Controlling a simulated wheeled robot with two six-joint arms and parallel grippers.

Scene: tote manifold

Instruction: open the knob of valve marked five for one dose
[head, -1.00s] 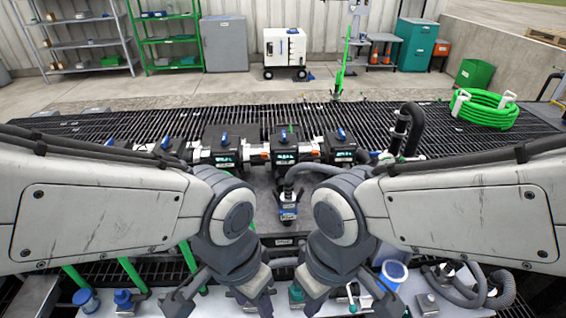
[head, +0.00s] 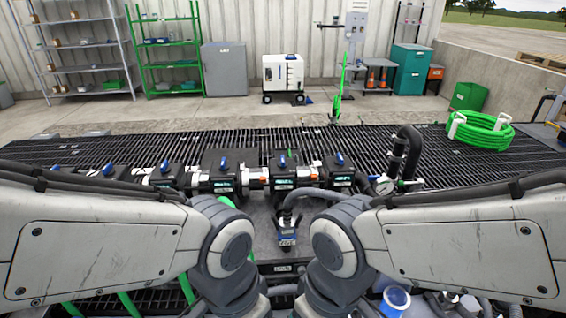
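A row of black valve blocks with blue knobs runs across the far side of the bench: one at the right (head: 338,176), one in the middle (head: 282,172), a larger one to its left (head: 222,174), and others further left (head: 164,177). Blue knobs show on top, such as the right one (head: 340,158) and the middle-left one (head: 223,164). The labels are too small to read, so I cannot tell which valve is marked five. Both my arms reach in below the row. Their grippers are cut off by the bottom edge.
A black bent pipe with a gauge (head: 384,185) stands at the row's right end. A blue-rimmed cup (head: 395,299) is at lower right. The grating (head: 270,140) behind the row is largely clear.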

